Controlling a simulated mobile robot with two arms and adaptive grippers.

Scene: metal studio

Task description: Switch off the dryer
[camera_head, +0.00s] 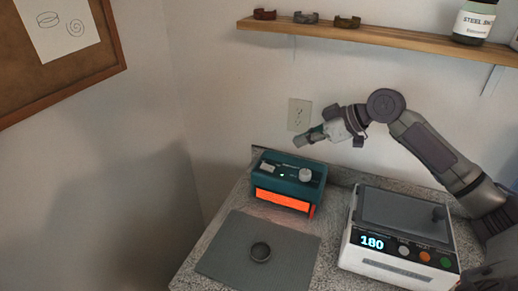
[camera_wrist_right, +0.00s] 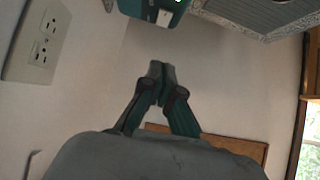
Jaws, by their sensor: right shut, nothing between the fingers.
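The dryer, a teal box (camera_head: 265,182) with a glowing orange front, stands on the counter against the wall. On its top are a pale switch (camera_head: 270,168) at the left, a small lit green light (camera_head: 283,175) and a pale round knob (camera_head: 306,175). My right gripper (camera_head: 300,143) is shut and empty, above and behind the dryer, apart from it, near the wall outlet. In the right wrist view its fingertips (camera_wrist_right: 161,68) meet, and part of the dryer (camera_wrist_right: 135,7) shows at the top edge. My left gripper is not in view.
A white device (camera_head: 350,245) reading 180 stands to the right. A wall outlet (camera_head: 299,114) is behind; a wooden shelf (camera_head: 400,40) with bracelets and a jar is above.

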